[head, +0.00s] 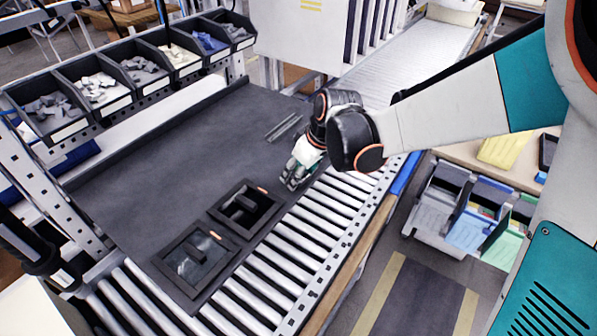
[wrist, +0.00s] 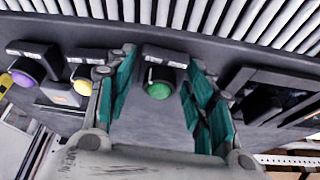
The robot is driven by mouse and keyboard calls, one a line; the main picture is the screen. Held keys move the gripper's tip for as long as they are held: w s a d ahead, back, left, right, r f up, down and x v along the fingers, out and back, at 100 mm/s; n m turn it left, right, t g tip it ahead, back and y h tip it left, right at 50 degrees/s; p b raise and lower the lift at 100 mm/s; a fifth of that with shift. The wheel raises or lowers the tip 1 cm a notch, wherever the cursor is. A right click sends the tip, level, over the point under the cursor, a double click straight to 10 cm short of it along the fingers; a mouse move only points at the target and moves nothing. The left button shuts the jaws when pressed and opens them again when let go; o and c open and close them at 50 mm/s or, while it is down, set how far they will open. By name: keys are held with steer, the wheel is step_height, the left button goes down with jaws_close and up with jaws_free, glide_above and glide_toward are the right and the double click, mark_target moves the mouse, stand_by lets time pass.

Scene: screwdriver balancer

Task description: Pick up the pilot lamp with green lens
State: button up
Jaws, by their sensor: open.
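The pilot lamp with the green lens (wrist: 158,86) shows in the wrist view, with a dark body and a pale label strip on top. My gripper (wrist: 161,66) is open, its teal-padded fingers on either side of the lamp with a gap visible to each. It does not appear gripped. In the head view my gripper (head: 298,172) is low over the right edge of the dark work surface, beside the rollers. I cannot make out the green lamp in that view.
Similar units with a yellow lens (wrist: 82,86) and a purple lens (wrist: 22,78) are left of my gripper. Dark parts (wrist: 270,92) lie close on its right. Two dark trays (head: 200,262) are nearer on the work surface (head: 165,160). Roller conveyor (head: 318,224) borders it.

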steer(key=c, duration=0.9)
steer(key=shift+r, duration=0.1)
